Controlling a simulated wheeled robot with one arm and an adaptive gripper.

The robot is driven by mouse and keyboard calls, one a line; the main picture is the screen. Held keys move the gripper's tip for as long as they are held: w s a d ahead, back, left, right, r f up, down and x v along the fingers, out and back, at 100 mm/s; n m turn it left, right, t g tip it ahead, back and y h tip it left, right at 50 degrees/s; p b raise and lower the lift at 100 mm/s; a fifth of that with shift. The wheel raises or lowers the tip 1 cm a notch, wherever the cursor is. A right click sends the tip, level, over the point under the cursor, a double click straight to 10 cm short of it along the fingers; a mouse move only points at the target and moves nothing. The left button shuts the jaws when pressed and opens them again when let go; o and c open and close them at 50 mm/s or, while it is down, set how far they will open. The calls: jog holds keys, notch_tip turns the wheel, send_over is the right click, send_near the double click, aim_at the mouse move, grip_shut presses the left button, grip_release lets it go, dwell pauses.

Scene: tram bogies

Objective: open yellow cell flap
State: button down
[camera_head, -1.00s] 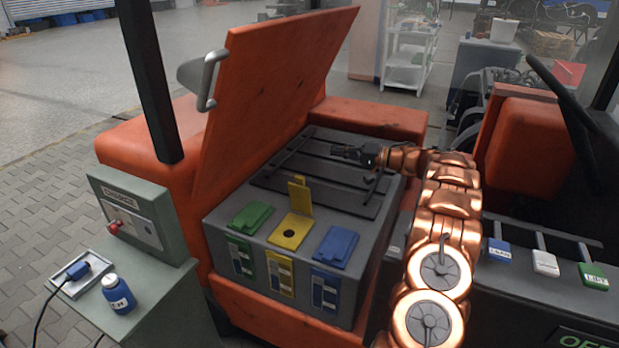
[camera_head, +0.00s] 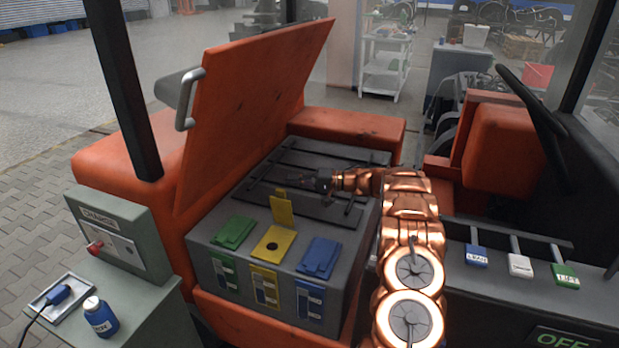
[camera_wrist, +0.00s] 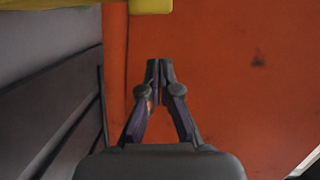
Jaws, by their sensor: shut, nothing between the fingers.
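The yellow cell flap (camera_head: 281,208) stands raised, roughly upright, at the back edge of the yellow cell (camera_head: 273,245) on the grey battery box. The cell's yellow top shows a dark round hole. In the wrist view a yellow edge (camera_wrist: 151,5), likely the flap, shows at the top. My gripper (camera_head: 287,182) is over the battery box, behind and just right of the raised flap. In the wrist view my gripper (camera_wrist: 160,66) is shut with its fingertips together and empty. I cannot tell whether it touches the flap.
A green flap (camera_head: 233,232) and a blue flap (camera_head: 320,257) lie closed on either side. The raised orange lid (camera_head: 255,110) stands left of the box. A charger cabinet (camera_head: 118,240) and blue bottle (camera_head: 99,317) are at lower left. Three pedals (camera_head: 520,265) are right.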

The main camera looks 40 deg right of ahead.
aim_at(285, 192)
jog(key=shift+s+a+f+p, duration=0.15)
jog(key=shift+s+a+p, duration=0.1)
jog(key=shift+s+a, duration=0.45)
jog(key=shift+s+a+f+p, duration=0.2)
jog(key=shift+s+a, duration=0.15)
jog(key=shift+a, duration=0.5)
jog(key=shift+r, duration=0.1)
jog(key=a+p, duration=0.1)
jog(key=s+a, duration=0.1)
jog(key=a, duration=0.1)
jog(key=shift+p, duration=0.35)
jog(key=shift+s+d, duration=0.2)
jog(key=shift+d, duration=0.2)
jog(key=shift+d, duration=0.1)
